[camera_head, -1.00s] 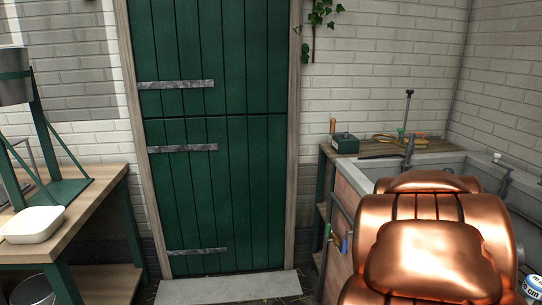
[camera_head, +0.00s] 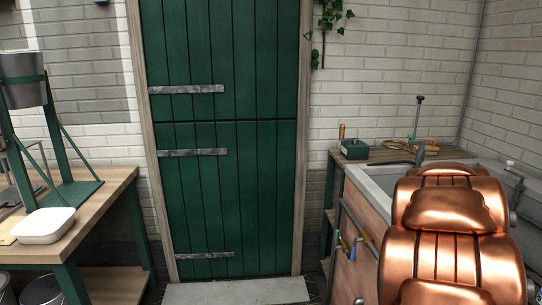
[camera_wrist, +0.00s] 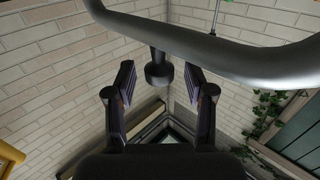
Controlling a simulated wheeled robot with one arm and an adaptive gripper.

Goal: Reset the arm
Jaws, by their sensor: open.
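My gripper (camera_wrist: 159,88) shows in the wrist view with its two dark fingers spread apart and nothing between them. A dark knob on a thick dark bar (camera_wrist: 220,48) shows beyond and above the fingertips; I cannot tell the distance between them. In the head view my copper-coloured arm (camera_head: 452,235) fills the lower right, in front of the sink. My gripper itself is not visible in the head view.
A green door (camera_head: 225,190) stands in the middle behind a stone step (camera_head: 235,291). A wooden bench (camera_head: 95,200) on the left holds a white dish (camera_head: 43,226) and a metal bucket in a green stand.

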